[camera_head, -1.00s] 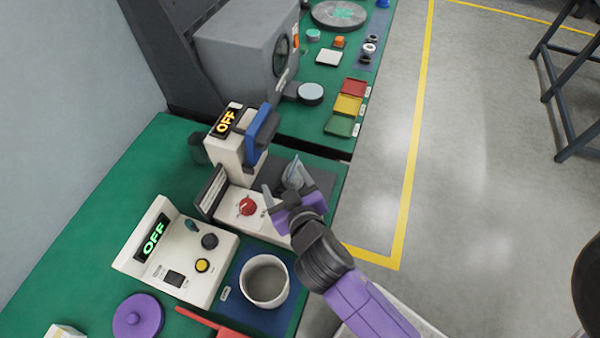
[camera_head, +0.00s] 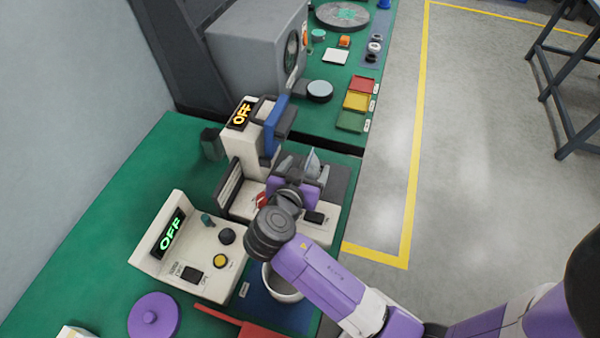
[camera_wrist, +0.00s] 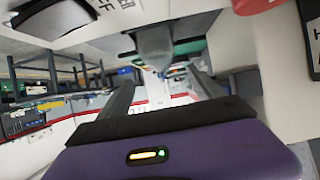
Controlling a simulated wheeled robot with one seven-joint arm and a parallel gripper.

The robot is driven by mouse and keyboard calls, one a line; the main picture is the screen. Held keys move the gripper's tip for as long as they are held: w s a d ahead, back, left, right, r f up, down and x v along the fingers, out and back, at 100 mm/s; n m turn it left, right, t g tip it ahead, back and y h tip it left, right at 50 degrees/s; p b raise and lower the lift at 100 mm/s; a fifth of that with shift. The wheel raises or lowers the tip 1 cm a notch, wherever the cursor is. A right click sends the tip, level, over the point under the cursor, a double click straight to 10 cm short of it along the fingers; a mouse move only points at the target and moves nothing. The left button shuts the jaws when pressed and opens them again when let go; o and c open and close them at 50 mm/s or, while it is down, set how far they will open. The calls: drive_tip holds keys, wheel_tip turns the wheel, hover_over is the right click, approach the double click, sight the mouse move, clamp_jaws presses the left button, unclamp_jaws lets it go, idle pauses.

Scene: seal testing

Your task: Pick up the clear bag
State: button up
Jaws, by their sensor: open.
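The clear bag (camera_head: 312,163) shows as a small pale, translucent peaked shape on the dark plate of the sealing machine (camera_head: 252,150). My gripper (camera_head: 297,172) is open just in front of it and hides its lower part in the head view. In the wrist view, a grey translucent shape, apparently the bag (camera_wrist: 154,42), lies ahead between my two spread fingers (camera_wrist: 160,75). I cannot tell whether the fingers touch it. The machine's orange display reads OFF.
A white control box (camera_head: 190,250) with a green OFF display stands at the front left. A white pot (camera_head: 283,285) is partly hidden below my arm. A purple lid (camera_head: 153,317) and a red item (camera_head: 245,325) lie in front. A grey machine (camera_head: 255,45) and coloured trays (camera_head: 358,100) are behind.

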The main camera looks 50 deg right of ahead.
sight(312, 157)
drive_tip(key=shift+a+f+p+x, duration=0.15)
drive_tip(key=shift+p+x, duration=0.4)
drive_tip(key=shift+x, duration=1.35)
drive_tip(key=shift+a+f+p+x, duration=0.15)
drive_tip(key=shift+p+x, duration=0.4)
drive_tip(key=shift+x, duration=1.35)
drive_tip(key=shift+w+d, duration=0.1)
drive_tip(key=shift+c, duration=0.3)
drive_tip(key=c, duration=1.4)
drive_tip(key=shift+o, duration=0.2)
drive_tip(key=shift+r, duration=0.1)
